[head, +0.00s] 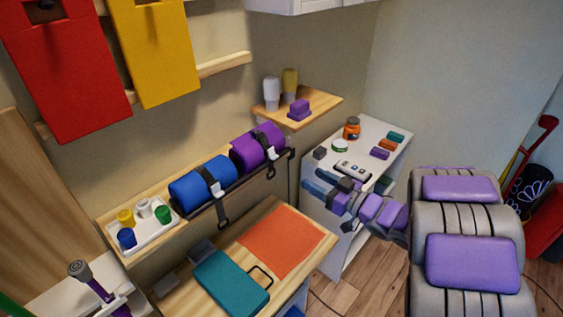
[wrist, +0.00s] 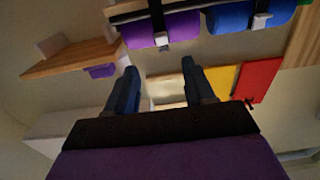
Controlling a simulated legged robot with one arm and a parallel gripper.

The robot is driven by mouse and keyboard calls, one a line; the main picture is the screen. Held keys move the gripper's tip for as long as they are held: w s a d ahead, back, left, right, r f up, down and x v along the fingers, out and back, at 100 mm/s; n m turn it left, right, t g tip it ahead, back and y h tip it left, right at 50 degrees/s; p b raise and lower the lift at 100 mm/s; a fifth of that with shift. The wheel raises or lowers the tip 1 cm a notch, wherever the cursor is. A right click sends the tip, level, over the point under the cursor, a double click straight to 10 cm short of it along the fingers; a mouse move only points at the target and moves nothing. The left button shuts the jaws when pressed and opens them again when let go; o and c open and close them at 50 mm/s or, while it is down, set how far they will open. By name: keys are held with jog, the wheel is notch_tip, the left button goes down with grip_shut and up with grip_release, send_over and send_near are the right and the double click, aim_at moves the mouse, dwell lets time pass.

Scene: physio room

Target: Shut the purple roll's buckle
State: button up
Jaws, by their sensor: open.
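The purple roll (head: 252,150) lies on a dark wall rack, with a black strap around it and a pale buckle (head: 273,155) on its front. In the wrist view, which looks upside down, the purple roll (wrist: 180,26) and its buckle (wrist: 161,40) are at the top. I cannot tell whether the buckle is shut. My gripper (head: 309,181) is open and empty, to the right of the roll and lower in the head view. In the wrist view, the two dark fingers of my gripper (wrist: 158,84) are wide apart, with the roll beyond them and nothing between them.
A strapped blue roll (head: 192,182) lies left of the purple one. A wooden shelf (head: 325,105) with bottles and a purple block is above right. A white cabinet (head: 375,128) with jars is behind my gripper. A wooden table (head: 318,240) with a teal case (head: 228,283) stands below.

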aim_at(273, 157)
jog(key=b+x, duration=0.1)
jog(key=x, duration=1.2)
grip_shut()
jog(key=shift+w+a+f+t+y+b, duration=0.15)
jog(key=shift+f+t+y+b, duration=0.1)
jog(key=shift+t+y+b, duration=0.25)
jog(key=shift+w+a+f+t+y+b, duration=0.15)
jog(key=shift+f+t+y+b, duration=0.2)
jog(key=shift+y, duration=0.25)
jog(key=shift+s+r, duration=0.1)
grip_release()
